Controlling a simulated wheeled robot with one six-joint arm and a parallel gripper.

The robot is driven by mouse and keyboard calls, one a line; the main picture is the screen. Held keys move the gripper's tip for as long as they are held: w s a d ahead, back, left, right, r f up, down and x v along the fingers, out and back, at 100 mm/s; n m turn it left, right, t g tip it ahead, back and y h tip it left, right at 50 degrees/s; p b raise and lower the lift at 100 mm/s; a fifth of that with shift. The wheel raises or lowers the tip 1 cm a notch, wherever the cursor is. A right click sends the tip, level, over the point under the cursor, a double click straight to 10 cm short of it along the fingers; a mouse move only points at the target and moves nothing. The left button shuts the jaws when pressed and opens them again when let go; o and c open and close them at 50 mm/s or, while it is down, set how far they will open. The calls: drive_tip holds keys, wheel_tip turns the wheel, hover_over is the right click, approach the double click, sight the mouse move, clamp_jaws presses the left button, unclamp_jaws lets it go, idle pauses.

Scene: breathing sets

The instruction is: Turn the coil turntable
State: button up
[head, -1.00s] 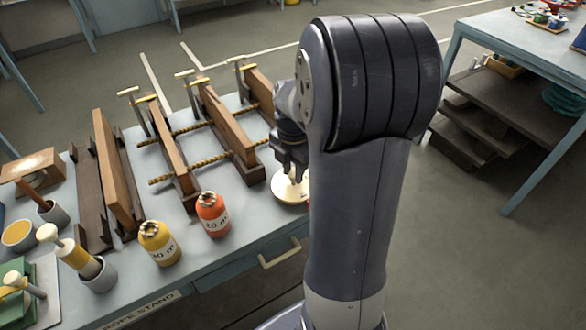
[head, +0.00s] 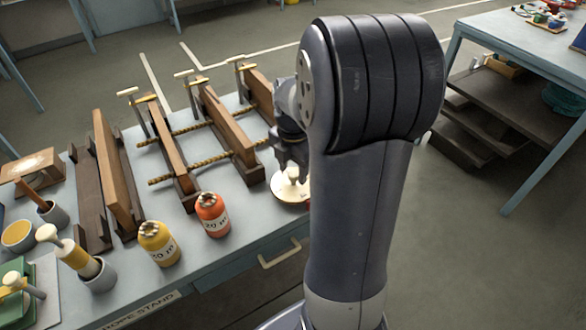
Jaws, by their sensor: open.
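The coil turntable, a round cream disc with a knob on top (head: 290,191), sits at the front right of the rope-stand table, partly hidden behind my arm. My gripper (head: 291,170) points down just above the disc, close around or beside the knob; I cannot tell whether it touches. It is open, and my arm hides part of it.
An orange bottle (head: 213,215) and a yellow bottle (head: 159,244) stand left of the turntable. Wooden boards with ropes (head: 172,150) fill the table (head: 235,255) behind. Cups (head: 98,272) stand at left. A second table (head: 520,50) is at right, with floor between.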

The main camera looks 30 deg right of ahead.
sight(293, 174)
wheel_tip(293, 174, up, 10)
idle(0.4)
drive_tip(key=shift+r, duration=0.1)
wheel_tip(293, 174, down, 11)
drive_tip(key=shift+r, duration=0.1)
idle(0.4)
idle(0.5)
